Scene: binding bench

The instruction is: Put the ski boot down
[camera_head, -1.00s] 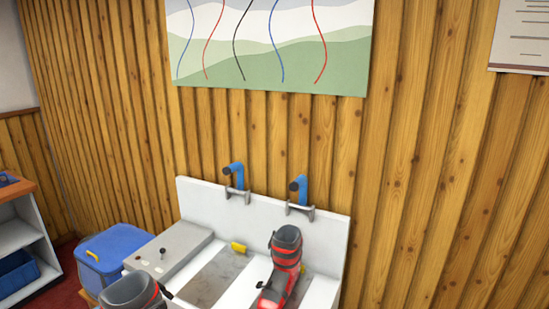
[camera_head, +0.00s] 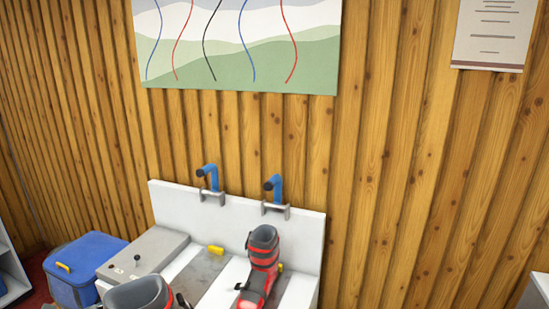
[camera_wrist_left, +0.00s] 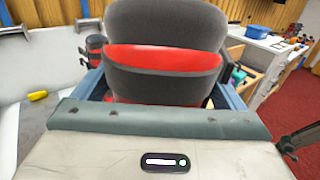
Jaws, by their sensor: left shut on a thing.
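My left gripper (camera_wrist_left: 163,98) is shut on a grey ski boot (camera_wrist_left: 165,30) with a red band, whose cuff fills the middle of the left wrist view. The top of this boot also shows at the bottom edge of the head view (camera_head: 137,293), in front of the bench; its lower part is out of frame. A second boot, black and red (camera_head: 263,250), stands upright on the white bench (camera_head: 236,215), to the right. My right gripper is not in view.
Two blue clamp handles (camera_head: 208,178) are fixed at the bench's back panel. A grey box with a small lever (camera_head: 137,256) sits on the bench's left. A blue lidded bin (camera_head: 85,270) stands left of it. Bare bench strips lie between box and standing boot.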

